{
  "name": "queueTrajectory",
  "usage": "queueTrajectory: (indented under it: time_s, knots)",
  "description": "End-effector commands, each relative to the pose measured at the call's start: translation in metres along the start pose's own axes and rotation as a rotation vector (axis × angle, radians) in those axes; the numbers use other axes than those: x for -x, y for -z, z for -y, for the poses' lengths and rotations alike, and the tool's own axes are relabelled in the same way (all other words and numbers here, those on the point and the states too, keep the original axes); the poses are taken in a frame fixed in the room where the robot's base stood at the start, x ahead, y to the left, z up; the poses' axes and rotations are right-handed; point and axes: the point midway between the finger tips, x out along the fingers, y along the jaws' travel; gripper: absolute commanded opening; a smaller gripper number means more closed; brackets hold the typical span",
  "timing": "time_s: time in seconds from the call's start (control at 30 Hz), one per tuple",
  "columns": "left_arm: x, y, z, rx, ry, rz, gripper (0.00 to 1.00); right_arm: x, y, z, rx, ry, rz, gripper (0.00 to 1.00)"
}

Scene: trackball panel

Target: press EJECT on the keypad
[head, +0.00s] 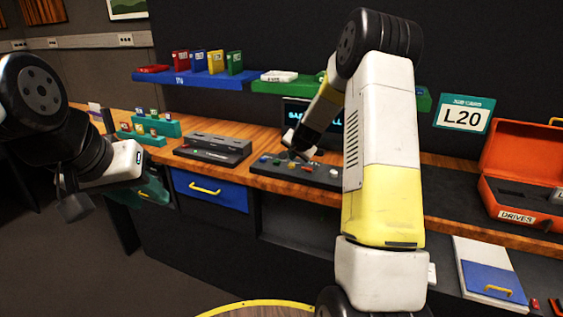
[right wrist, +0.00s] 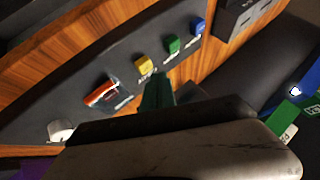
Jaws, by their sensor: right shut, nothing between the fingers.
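The keypad (head: 325,177) is a dark panel on the wooden counter, also in the right wrist view (right wrist: 25,108). It carries a blue button (right wrist: 197,28), a green button (right wrist: 173,45), a yellow button (right wrist: 143,65), a wide red button (right wrist: 102,93) and a white ball (right wrist: 60,130). Small labels sit beside the buttons; I cannot read which says EJECT. My right gripper (head: 299,154) is shut and empty, over the keypad; its tip (right wrist: 157,88) shows near the yellow button in the wrist view. Contact cannot be told. My left gripper (head: 75,207) hangs at the left, away from the keypad.
A grey device (head: 212,150) stands left of the keypad. Behind is a screen (head: 296,112), partly hidden by my right arm. A blue shelf (head: 190,79) and green shelf (head: 280,88) hang above. An orange case (head: 530,150) stands at the right.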

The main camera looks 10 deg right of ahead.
Motion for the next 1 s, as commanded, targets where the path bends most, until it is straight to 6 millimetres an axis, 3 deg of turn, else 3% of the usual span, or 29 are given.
queueTrajectory:
  time_s: [0.5, 1.0]
  knots:
    - [0.000, 0.000, 0.000, 0.000, 0.000, 0.000, 0.36, 0.032, 0.023, 0.025, 0.002, 0.002, -0.001, 0.00]
    - [0.000, 0.000, 0.000, 0.000, 0.000, 0.000, 0.36, 0.034, 0.025, 0.025, 0.000, 0.000, 0.000, 0.00]
